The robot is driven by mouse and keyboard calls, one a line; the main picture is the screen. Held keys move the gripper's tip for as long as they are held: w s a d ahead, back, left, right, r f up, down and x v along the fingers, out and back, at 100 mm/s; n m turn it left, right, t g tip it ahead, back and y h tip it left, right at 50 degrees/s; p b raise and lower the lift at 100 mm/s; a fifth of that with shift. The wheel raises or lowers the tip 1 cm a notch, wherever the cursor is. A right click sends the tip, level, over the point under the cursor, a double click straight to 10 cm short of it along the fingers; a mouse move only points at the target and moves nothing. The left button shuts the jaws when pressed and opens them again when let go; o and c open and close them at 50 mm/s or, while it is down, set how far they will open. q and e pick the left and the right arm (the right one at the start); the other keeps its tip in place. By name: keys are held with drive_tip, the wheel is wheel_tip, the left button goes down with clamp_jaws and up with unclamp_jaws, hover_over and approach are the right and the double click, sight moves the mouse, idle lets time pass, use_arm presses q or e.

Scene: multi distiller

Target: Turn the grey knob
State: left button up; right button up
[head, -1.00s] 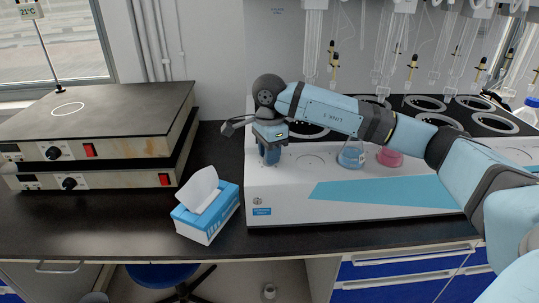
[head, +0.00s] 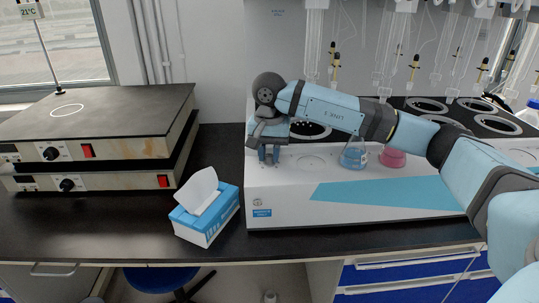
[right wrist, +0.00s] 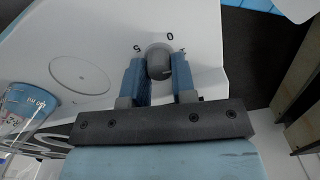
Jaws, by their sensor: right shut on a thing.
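The grey knob (right wrist: 158,60) sits on the white face of the distiller (head: 290,215), with marks including an "O" and a "5" around it in the right wrist view. My right gripper (right wrist: 159,75) has one blue finger on each side of the knob and is shut on it. In the head view the right gripper (head: 269,156) points down at the left end of the distiller, and the knob is hidden there behind the fingers. My left gripper is not in view.
A blue-liquid flask (head: 354,156) and a pink-liquid flask (head: 392,157) stand on the distiller to the right of the gripper. A tissue box (head: 207,215) is on the dark bench to the left. Stacked hot plates (head: 120,150) stand further left. Glassware hangs above the distiller.

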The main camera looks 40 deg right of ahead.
drive_tip(key=n+b, duration=0.1)
drive_tip(key=n, duration=0.8)
drive_tip(key=shift+b, duration=0.3)
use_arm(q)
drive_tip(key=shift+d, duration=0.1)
use_arm(e)
drive_tip(key=shift+n, duration=0.4)
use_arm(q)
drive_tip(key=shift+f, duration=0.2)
use_arm(e)
drive_tip(key=o, duration=0.9)
drive_tip(key=shift+a, duration=0.1)
